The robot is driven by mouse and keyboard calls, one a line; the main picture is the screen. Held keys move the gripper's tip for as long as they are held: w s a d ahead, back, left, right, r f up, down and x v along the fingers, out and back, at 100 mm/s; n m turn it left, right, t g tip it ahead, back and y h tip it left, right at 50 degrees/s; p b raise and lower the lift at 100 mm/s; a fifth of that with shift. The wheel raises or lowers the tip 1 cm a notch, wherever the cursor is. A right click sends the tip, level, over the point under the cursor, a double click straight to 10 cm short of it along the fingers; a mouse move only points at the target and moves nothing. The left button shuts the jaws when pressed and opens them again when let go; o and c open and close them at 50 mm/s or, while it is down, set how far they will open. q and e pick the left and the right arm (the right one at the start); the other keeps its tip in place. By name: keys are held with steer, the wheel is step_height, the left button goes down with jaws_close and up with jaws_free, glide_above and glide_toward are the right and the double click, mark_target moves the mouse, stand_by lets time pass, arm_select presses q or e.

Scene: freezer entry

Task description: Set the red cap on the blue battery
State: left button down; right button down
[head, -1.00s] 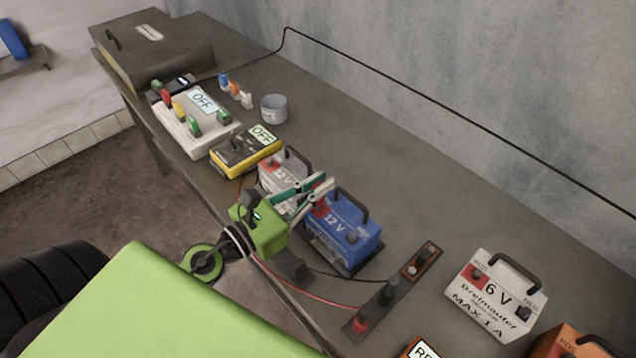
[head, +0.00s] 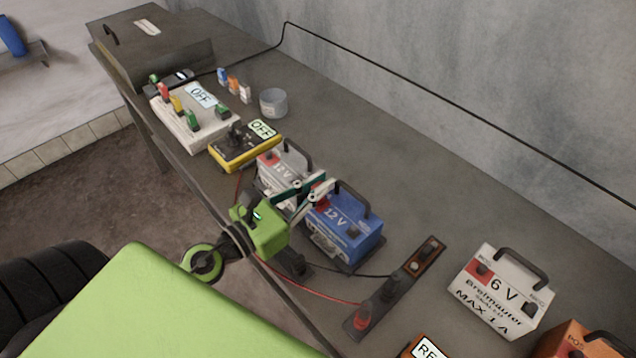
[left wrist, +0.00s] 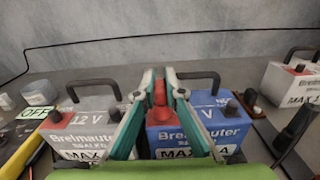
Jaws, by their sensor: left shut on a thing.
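The blue battery (head: 352,230) marked 12 V stands on the bench, with a black handle and a red corner at its left. It is on the right side of the left wrist view (left wrist: 205,122). My left gripper (head: 323,187) reaches over that red corner. It is shut on the red cap, which shows upright between the fingertips (left wrist: 159,82) in the left wrist view (left wrist: 159,97). The cap is over or at the red corner; I cannot tell whether it touches the battery. In the head view the fingers mostly hide the cap. My right gripper is not in view.
A grey 12 V battery (head: 283,168) stands close to the left of the blue one. A terminal strip (head: 393,290) with cables lies in front to the right. A white 6 V battery (head: 500,290) is further right. The bench behind the blue battery is clear.

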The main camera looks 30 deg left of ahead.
arm_select(q)
steer(key=shift+f, duration=0.25)
steer(key=c, duration=2)
jaws_free()
steer(key=shift+c, duration=0.2)
steer(key=shift+s+a, duration=0.1)
steer(key=shift+s, duration=0.05)
steer(key=shift+s+a+f, duration=0.1)
steer(key=shift+s+a, duration=0.1)
steer(key=shift+s, duration=0.3)
steer(key=v, duration=1)
steer(key=shift+s, duration=0.25)
steer(key=shift+s+a, duration=0.1)
